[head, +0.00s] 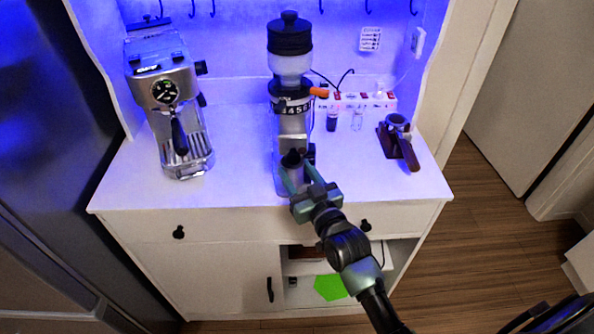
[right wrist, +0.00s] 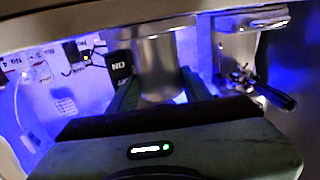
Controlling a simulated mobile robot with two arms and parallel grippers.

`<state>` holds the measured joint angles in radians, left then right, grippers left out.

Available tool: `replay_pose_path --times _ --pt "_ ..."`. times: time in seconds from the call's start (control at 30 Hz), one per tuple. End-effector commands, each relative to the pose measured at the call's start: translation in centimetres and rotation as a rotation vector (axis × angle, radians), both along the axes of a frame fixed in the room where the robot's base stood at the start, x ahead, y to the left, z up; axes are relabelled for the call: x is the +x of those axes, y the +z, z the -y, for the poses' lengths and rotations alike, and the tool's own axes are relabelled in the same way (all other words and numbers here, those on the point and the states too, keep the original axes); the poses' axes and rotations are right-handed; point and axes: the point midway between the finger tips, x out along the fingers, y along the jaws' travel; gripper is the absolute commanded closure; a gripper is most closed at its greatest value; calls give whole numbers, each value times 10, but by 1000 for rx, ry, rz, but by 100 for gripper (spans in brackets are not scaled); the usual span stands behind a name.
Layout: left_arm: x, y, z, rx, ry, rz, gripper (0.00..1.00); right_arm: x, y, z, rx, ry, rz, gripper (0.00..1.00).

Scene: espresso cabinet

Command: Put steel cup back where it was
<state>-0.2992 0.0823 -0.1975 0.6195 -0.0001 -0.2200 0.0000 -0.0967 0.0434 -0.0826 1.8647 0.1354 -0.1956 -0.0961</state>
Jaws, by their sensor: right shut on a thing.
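My right gripper (head: 301,173) comes in over the cabinet's front edge. It is shut on the steel cup (right wrist: 160,62), a shiny metal cylinder that sits between the two green fingers in the right wrist view. In the head view the cup is mostly hidden by the fingers and the grinder's front parts. The gripper and cup are at the lower front of the coffee grinder (head: 290,65), which has a black lid and an orange handle. I cannot tell whether the cup touches the grinder's base. My left gripper is not in view.
An espresso machine (head: 163,80) stands at the left; it also shows in the right wrist view (right wrist: 240,45). A portafilter on a stand (head: 397,138) is at the right. A power strip (head: 352,100) and small bottles are behind. The white top (head: 350,185) is clear at front right.

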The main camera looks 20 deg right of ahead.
Motion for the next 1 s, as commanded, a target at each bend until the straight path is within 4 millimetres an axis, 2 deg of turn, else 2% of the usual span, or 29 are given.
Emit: replay_pose_path --times 0.27,0.3,0.7,0.87,1.0 --pt "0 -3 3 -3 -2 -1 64 0 -4 0 -1 0 1 95" --pt "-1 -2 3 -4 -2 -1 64 0 -3 0 -1 0 0 42" --pt "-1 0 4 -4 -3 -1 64 -2 0 1 -1 0 0 42" --pt "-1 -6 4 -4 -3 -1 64 -27 -3 3 -1 -1 -1 42" --pt "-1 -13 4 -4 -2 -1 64 -59 -3 7 -2 -1 -2 42"
